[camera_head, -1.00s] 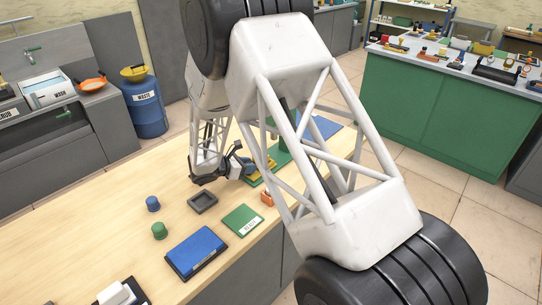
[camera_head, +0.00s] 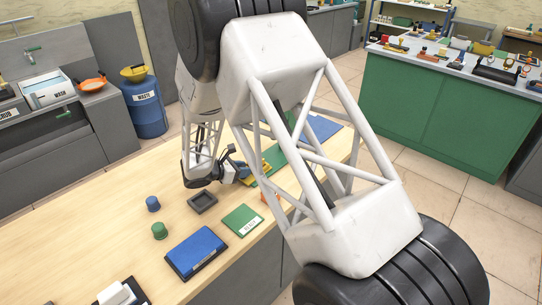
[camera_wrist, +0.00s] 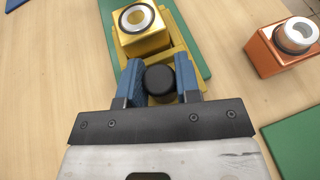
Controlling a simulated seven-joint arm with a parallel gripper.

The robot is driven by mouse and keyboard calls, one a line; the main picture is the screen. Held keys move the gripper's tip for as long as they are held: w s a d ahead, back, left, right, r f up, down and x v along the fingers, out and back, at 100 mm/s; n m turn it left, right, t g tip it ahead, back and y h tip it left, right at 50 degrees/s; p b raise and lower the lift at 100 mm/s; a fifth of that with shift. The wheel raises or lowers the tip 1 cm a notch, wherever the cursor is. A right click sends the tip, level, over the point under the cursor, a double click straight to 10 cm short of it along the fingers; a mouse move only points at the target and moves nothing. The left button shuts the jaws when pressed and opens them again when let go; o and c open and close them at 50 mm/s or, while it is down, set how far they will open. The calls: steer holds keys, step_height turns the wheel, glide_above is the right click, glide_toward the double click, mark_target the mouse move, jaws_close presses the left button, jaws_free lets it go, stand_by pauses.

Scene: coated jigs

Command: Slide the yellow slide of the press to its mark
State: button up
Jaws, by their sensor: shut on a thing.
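The yellow slide (camera_wrist: 143,40) lies along the green base of the press (camera_wrist: 186,22) in the wrist view. It carries a raised block with a pale ring on top, and a black round knob (camera_wrist: 159,80) stands at its near end. My gripper (camera_wrist: 160,78) has its two blue fingers closed on either side of the knob, holding it. In the head view my gripper (camera_head: 238,170) is low at the slide (camera_head: 262,164), and my arm hides part of the press. I cannot make out the mark.
An orange block with a silver ring (camera_wrist: 284,46) stands on the table right of the press. A green pad (camera_head: 243,220), a dark square tray (camera_head: 202,201), a blue pad (camera_head: 196,250), and blue (camera_head: 153,204) and green (camera_head: 160,231) knobs lie nearer.

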steer(key=shift+s+a, duration=0.65)
steer(key=o, duration=1)
steer(key=shift+v, duration=3.9)
steer(key=shift+d+r, duration=0.1)
